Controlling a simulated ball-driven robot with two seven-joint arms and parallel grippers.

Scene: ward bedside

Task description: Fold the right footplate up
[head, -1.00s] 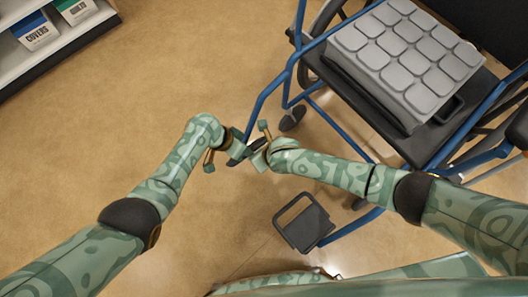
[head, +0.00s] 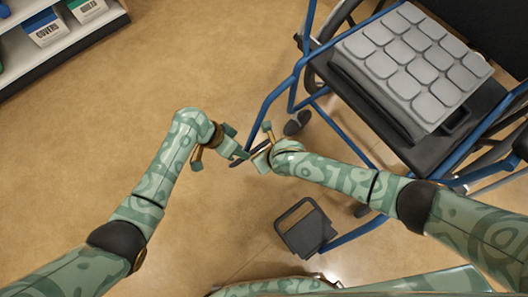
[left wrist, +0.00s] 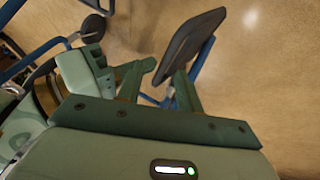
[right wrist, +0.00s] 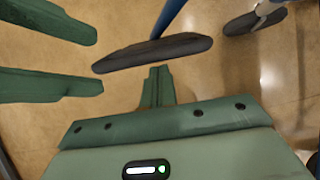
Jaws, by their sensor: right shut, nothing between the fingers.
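The right footplate (head: 240,161) is a dark plate between my two grippers, on a blue tube of the wheelchair. From above it looks narrow and tilted, partly hidden by the grippers. It shows broad in the left wrist view (left wrist: 190,45) and nearly edge-on in the right wrist view (right wrist: 155,52). My left gripper (head: 234,145) is open beside it; the left wrist view shows its fingers apart with no plate clamped between them. My right gripper (head: 261,158) is shut and empty, its tips (right wrist: 158,70) close to the plate's edge; contact is unclear.
The other footplate (head: 305,229) lies broad and flat at the lower middle. The wheelchair seat (head: 440,150) bears a grey padded cushion (head: 412,62). A caster (head: 297,123) stands behind my right gripper. A shelf (head: 75,42) is at the upper left; the floor at left is clear.

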